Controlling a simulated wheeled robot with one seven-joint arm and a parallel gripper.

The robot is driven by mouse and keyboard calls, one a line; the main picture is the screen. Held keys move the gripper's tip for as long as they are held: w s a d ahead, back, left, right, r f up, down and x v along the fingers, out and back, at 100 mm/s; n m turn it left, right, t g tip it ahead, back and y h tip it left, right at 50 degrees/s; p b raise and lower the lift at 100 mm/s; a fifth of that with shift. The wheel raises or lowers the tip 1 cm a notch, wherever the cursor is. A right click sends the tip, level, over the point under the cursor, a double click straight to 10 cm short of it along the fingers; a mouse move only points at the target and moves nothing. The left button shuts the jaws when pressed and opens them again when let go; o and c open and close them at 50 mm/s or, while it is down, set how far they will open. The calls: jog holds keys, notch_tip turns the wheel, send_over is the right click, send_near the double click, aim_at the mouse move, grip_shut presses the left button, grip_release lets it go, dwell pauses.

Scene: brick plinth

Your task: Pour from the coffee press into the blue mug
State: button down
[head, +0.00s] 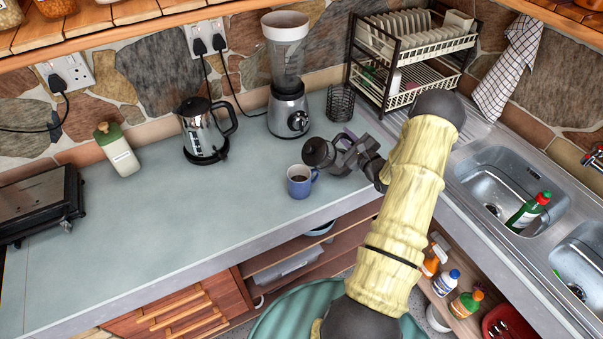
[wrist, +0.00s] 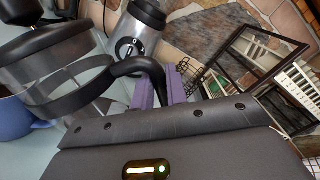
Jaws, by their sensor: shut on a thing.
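The coffee press (head: 318,153) has a dark lid and a clear body. It is held just above and right of the blue mug and appears tilted, lid end toward the left. It fills the left of the wrist view (wrist: 85,85). The blue mug (head: 297,188) stands upright on the counter with dark contents inside; part of it shows at the wrist view's left edge (wrist: 20,120). My gripper (head: 349,150) is shut on the press's black handle, with purple fingers around it in the wrist view (wrist: 168,88). I cannot see a stream between press and mug.
Behind stand a metal kettle (head: 202,135), a blender (head: 287,98) and a wire mesh holder (head: 341,104). A dish rack (head: 380,72) is at the back right, beside the sink (head: 500,185). The counter (head: 180,215) left of the mug is clear. Its front edge is close.

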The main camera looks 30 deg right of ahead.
jog(key=shift+s+d+m, duration=0.1)
jog(key=shift+d+m, duration=0.6)
jog(key=shift+m, duration=0.1)
jog(key=shift+d+f+m, duration=0.45)
jog(key=shift+d+m, duration=0.25)
jog(key=shift+d, duration=0.1)
jog(key=d+f+m+b, duration=0.3)
jog(key=f+m, duration=0.2)
jog(key=f, duration=0.1)
jog(key=shift+d+m, duration=0.25)
jog(key=shift+m, duration=0.15)
jog(key=shift+w+d+b, duration=0.2)
jog(key=shift+b, duration=1)
jog(key=shift+r+b, duration=0.25)
jog(key=shift+b, duration=0.25)
